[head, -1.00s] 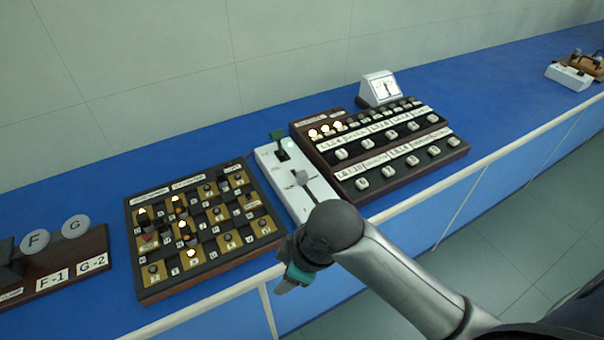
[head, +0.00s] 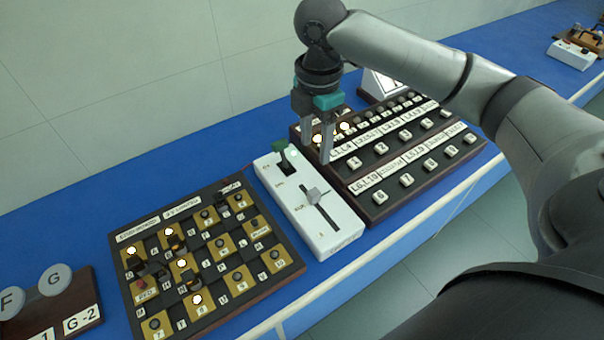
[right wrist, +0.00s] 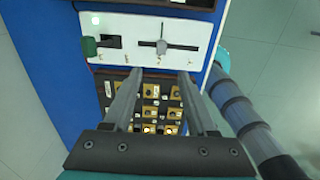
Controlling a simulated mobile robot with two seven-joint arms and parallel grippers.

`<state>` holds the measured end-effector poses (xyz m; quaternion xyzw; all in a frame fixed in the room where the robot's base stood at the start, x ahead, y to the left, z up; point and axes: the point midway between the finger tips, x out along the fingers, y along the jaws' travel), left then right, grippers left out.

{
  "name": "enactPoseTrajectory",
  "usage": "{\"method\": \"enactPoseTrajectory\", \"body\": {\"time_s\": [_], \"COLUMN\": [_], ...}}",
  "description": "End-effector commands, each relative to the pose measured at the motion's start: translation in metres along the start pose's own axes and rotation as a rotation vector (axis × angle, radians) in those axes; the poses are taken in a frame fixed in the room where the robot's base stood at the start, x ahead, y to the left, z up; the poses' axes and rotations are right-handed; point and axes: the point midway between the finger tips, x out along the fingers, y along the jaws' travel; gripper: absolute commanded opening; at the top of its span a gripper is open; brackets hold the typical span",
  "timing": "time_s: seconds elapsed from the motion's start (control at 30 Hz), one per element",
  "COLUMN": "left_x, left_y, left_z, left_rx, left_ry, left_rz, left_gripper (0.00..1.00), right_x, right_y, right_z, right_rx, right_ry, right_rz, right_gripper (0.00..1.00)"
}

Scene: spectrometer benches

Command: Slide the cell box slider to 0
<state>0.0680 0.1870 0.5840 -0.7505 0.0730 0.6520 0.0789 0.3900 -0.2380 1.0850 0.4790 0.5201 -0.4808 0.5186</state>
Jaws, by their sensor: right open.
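The cell box is a white box (head: 340,240) on the blue bench, between two dark panels; it spans the top of the right wrist view (right wrist: 120,24). Its grey slider knob (head: 317,195) sits partway along a dark slot, and it also shows in the right wrist view (right wrist: 161,46). A green-handled lever (head: 280,147) stands at the box's far end. My right gripper (head: 316,154) is open and empty, pointing down above the box's far part, apart from the knob. In the right wrist view its fingers (right wrist: 158,76) point toward the knob. My left gripper is not in view.
A dark panel with brass squares and lit lamps (head: 215,245) lies left of the box. A dark panel with rows of white labelled buttons (head: 385,165) lies close on the right. A white meter (head: 375,84) stands behind, partly hidden by my arm.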

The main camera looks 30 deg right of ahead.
Motion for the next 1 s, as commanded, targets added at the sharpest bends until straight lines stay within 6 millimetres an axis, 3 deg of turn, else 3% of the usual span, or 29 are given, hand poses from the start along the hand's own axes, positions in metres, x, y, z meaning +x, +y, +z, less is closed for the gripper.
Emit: {"method": "enactPoseTrajectory", "body": {"time_s": [0.17, 0.37, 0.7, 1.0], "left_x": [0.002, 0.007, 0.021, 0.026], "left_y": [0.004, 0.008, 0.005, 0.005], "left_z": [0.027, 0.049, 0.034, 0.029], "left_rx": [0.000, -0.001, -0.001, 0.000], "left_ry": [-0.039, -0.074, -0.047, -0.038], "left_rz": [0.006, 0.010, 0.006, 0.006], "left_gripper": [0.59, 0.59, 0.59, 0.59], "right_x": [0.016, 0.057, 0.126, 0.151], "right_y": [0.000, -0.001, -0.001, 0.000], "right_z": [0.001, 0.000, 0.000, 0.000], "right_rx": [0.000, 0.001, 0.001, 0.000], "right_ry": [0.000, 0.000, -0.001, 0.000], "right_rz": [-0.003, -0.005, -0.002, 0.002], "right_gripper": [0.57, 0.57, 0.57, 0.57]}}
